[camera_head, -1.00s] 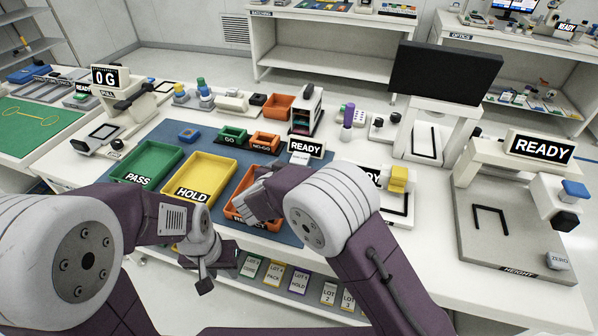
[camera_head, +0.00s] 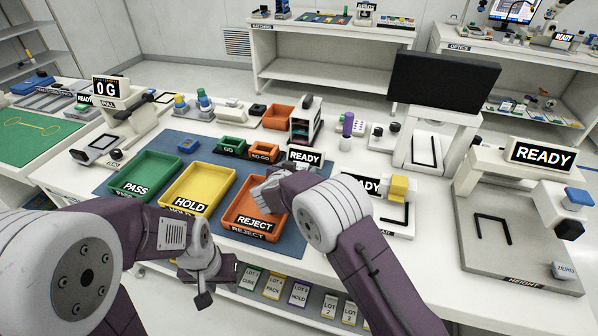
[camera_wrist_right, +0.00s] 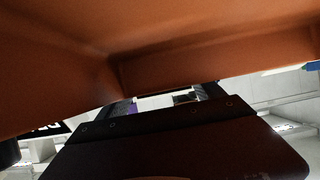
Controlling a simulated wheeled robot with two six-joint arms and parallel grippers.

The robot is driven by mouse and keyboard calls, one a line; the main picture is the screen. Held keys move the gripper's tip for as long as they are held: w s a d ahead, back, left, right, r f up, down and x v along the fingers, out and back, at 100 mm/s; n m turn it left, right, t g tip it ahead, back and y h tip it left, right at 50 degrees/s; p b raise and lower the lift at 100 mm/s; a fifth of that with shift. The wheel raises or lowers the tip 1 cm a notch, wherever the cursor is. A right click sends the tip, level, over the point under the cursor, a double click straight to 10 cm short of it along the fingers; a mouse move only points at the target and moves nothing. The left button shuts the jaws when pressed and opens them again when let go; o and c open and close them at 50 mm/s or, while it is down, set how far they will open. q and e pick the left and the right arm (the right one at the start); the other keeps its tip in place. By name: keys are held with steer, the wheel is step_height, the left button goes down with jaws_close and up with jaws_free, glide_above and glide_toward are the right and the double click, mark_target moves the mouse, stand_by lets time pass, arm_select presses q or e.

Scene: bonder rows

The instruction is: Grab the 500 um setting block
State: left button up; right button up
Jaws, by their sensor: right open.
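No block in view carries a readable 500 um mark, so I cannot tell which thing is the setting block. A small grey block marked ZERO (camera_head: 565,270) sits on the height stand's base at the right. My right gripper (camera_wrist_right: 168,99) is open at the lower middle of the right wrist view, with a broad orange surface (camera_wrist_right: 190,45) close above it. In the head view my right wrist hides its fingers over the orange REJECT tray (camera_head: 240,207). My left gripper (camera_head: 204,292) hangs in front of the table edge, and its jaws are not clear.
The green PASS tray (camera_head: 135,168) and yellow HOLD tray (camera_head: 205,180) stand left of REJECT on a blue mat (camera_head: 275,243). Small GO (camera_head: 232,143) and NO-GO (camera_head: 265,150) bins are behind. The height stand (camera_head: 480,260) and dark monitor (camera_head: 443,82) are at the right.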

steer(key=shift+s+r, duration=0.1)
steer(key=c, duration=0.3)
jaws_close()
steer(key=shift+r, duration=0.1)
steer(key=shift+r, duration=0.35)
steer(key=r+p, duration=0.1)
steer(key=r, duration=0.1)
steer(key=d+r, duration=0.1)
steer(key=r, duration=0.1)
steer(key=shift+p, duration=0.35)
steer(key=w+d+r+p, duration=0.1)
steer(key=d+r, duration=0.5)
steer(key=d, duration=0.4)
steer(key=shift+d, duration=0.3)
